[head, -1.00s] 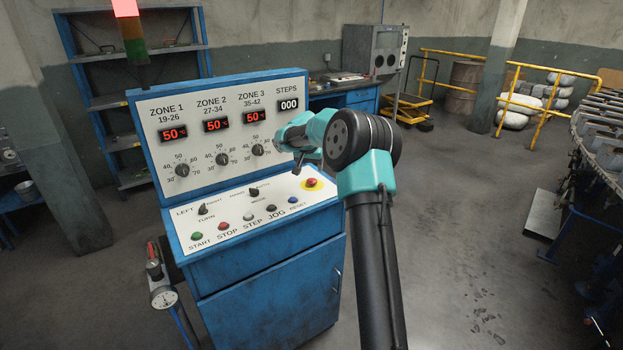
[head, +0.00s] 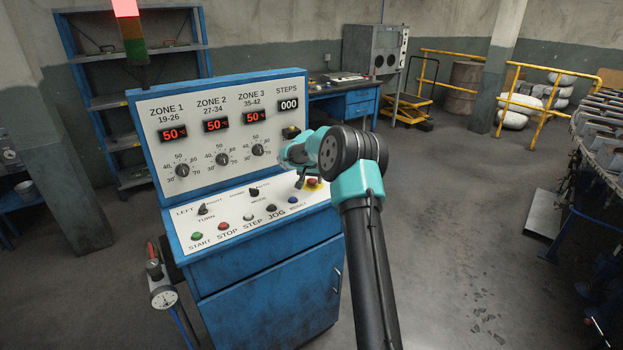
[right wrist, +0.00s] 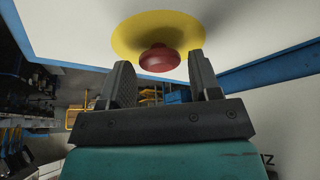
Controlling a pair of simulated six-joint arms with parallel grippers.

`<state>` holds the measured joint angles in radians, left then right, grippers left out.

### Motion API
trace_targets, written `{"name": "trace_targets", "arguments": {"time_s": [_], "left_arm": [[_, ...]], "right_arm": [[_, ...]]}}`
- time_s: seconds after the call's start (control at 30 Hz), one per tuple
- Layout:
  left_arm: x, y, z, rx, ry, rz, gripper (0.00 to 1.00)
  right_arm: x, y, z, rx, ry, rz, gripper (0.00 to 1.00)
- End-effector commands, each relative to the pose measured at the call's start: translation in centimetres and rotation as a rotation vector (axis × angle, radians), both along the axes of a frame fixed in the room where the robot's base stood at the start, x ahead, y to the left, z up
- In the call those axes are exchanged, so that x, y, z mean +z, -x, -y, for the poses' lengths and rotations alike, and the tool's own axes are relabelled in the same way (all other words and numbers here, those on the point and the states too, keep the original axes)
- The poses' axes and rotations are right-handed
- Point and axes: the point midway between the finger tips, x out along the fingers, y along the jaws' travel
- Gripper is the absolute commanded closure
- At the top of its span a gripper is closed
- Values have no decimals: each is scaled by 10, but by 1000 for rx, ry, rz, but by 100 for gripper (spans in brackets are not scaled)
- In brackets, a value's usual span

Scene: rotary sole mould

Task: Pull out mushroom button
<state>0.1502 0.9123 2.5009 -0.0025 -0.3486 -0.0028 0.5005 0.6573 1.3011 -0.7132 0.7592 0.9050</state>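The red mushroom button (head: 313,181) sits on a yellow disc at the right end of the sloped white control panel. In the right wrist view the red button (right wrist: 160,57) stands out from the yellow disc (right wrist: 135,28). My right gripper (head: 301,181) is at the button and partly overlaps it in the head view. In the right wrist view the right gripper (right wrist: 160,66) is open, with one finger on each side of the button. A gap shows between button and fingers; how deep it lies between them is hard to tell. My left gripper is not in view.
The blue console (head: 265,285) carries the button panel, with a blue push button (head: 292,200) and a mode switch (head: 254,193) near the red one. The upright display panel (head: 205,110) rises behind. Open floor lies to the right.

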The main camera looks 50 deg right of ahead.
Motion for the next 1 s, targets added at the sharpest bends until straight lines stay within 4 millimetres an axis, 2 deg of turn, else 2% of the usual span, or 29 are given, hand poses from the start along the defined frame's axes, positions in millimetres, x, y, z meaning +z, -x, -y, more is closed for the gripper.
{"name": "trace_targets", "arguments": {"time_s": [0.07, 0.6, 0.77, 0.97, 1.0], "left_arm": [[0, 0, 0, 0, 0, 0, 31], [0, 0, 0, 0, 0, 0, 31], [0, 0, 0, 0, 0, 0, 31], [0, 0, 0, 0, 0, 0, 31], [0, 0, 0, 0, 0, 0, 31]], "right_arm": [[0, 0, 0, 0, 0, 0, 50], [0, 0, 0, 0, 0, 0, 100], [11, 0, 0, -1, 1, 2, 100], [12, 0, 0, 0, 2, 2, 100], [12, 0, 0, 0, 2, 2, 57]]}}
